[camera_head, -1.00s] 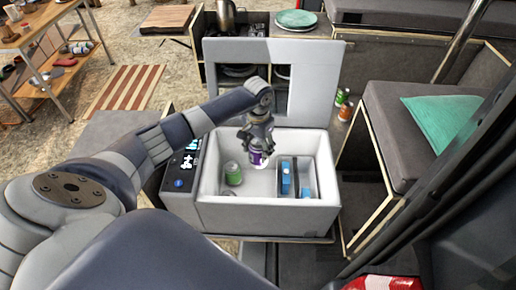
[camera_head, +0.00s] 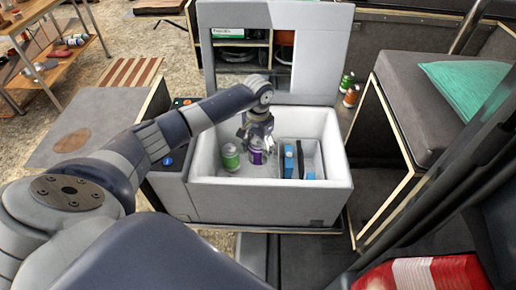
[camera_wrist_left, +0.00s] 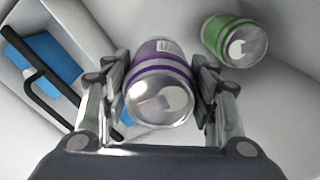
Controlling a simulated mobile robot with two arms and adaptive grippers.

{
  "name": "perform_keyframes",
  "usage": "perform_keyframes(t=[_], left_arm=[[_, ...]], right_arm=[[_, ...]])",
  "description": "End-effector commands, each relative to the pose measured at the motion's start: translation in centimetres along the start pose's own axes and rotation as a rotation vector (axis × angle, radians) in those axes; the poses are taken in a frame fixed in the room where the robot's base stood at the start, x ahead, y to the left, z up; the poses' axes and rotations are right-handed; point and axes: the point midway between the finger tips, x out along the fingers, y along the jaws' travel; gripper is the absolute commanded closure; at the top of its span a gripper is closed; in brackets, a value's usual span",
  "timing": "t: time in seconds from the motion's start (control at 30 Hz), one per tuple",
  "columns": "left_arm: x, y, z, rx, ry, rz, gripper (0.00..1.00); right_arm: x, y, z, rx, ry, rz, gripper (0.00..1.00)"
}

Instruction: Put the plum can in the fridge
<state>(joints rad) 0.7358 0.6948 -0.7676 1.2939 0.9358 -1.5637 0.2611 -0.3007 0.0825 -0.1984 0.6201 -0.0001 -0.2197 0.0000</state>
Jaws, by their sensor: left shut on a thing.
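The plum can (camera_head: 256,151) is purple with a silver lid. It is inside the open white fridge box (camera_head: 205,125), between the green can and the divided section. My left gripper (camera_head: 257,140) reaches down into the box from above. In the left wrist view the gripper (camera_wrist_left: 160,90) has its fingers on both sides of the plum can (camera_wrist_left: 163,85) and is shut on it. Whether the can's base touches the fridge floor I cannot tell. My right gripper is not in view.
A green can (camera_head: 231,157) stands in the fridge, left of the plum can. A blue item (camera_head: 288,161) with a black handle is in the right-hand compartment. The raised lid (camera_head: 222,80) stands behind. Green and orange cans (camera_head: 349,90) are outside, to the right.

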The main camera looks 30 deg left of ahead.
Motion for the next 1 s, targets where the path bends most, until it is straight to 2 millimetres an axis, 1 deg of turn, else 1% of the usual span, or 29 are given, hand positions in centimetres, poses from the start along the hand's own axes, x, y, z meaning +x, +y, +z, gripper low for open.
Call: perform_keyframes(t=[0.03, 0.23, 0.27, 0.3, 0.5, 0.6, 0.8, 1.0], left_arm=[[1.1, 0.0, -0.1, 0.0, 0.002, 0.0, 0.81], [3.0, 0.0, -0.1, 0.001, 0.002, 0.0, 0.81], [3.1, 0.1, 0.0, 0.0, 0.001, 0.001, 0.81], [3.5, 0.1, -0.1, -0.001, 0.001, 0.001, 0.81], [5.6, 0.1, -0.1, 0.001, 0.001, 0.002, 0.81], [6.3, 0.1, -0.1, 0.0, 0.001, 0.001, 0.81], [7.0, 0.1, -0.1, 0.0, 0.002, 0.002, 0.81], [7.0, 0.1, -0.1, 0.0, 0.002, 0.002, 0.81]], right_arm=[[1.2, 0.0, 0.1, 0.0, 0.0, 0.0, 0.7], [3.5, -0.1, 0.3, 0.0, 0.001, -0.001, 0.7], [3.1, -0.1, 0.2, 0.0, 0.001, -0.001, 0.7], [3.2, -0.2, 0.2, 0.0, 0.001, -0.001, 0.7], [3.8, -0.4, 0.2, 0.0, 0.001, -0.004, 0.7], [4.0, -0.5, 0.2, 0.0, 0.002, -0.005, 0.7], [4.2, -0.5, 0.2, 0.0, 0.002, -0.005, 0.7], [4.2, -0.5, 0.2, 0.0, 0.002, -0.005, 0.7]])
